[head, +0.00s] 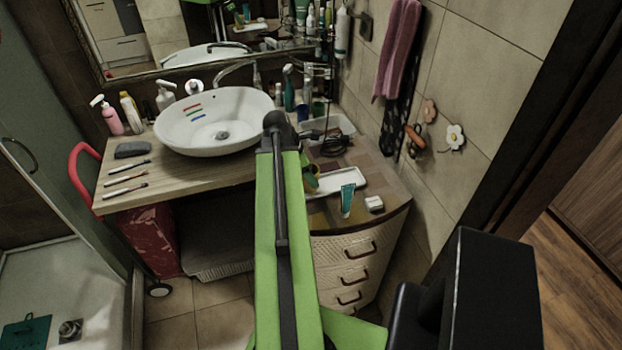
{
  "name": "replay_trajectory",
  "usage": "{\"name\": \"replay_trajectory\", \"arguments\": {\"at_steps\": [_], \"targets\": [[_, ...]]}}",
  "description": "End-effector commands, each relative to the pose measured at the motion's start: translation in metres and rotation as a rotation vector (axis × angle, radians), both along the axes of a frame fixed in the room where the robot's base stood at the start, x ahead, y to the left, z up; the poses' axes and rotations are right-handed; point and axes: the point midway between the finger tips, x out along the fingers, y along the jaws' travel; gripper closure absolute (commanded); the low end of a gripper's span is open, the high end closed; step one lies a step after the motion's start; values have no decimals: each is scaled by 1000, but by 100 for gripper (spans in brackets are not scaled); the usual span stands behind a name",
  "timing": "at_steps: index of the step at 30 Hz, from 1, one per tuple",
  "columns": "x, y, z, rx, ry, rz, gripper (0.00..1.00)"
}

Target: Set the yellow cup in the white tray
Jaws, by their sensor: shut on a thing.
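The yellow cup (312,180) shows as a small piece beside the right edge of my green arm, over the left end of the white tray. The arm hides the rest of it. My gripper (306,170) is mostly hidden behind the arm and is shut on the cup. The white tray (350,178) is a shallow, pale rectangle on the brown counter right of the arm. Its left end is partly covered. I cannot tell whether the cup touches the tray.
A teal tube (347,200) stands at the tray's front edge, with a small white box (374,204) to its right. A dark coiled cable (335,143) lies behind the tray. The white basin (215,122) is left of the arm; the tiled wall (440,185) bounds the right.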

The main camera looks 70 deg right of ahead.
Motion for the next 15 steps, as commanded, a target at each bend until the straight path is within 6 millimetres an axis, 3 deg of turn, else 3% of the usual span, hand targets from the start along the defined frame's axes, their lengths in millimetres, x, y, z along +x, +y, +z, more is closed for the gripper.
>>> {"name": "replay_trajectory", "arguments": {"at_steps": [10, 11, 15], "targets": [[0, 0, -4, 0, 0, 1, 88], [0, 0, -2, 0, 0, 1, 45], [1, 0, -2, 0, 0, 1, 27]]}}
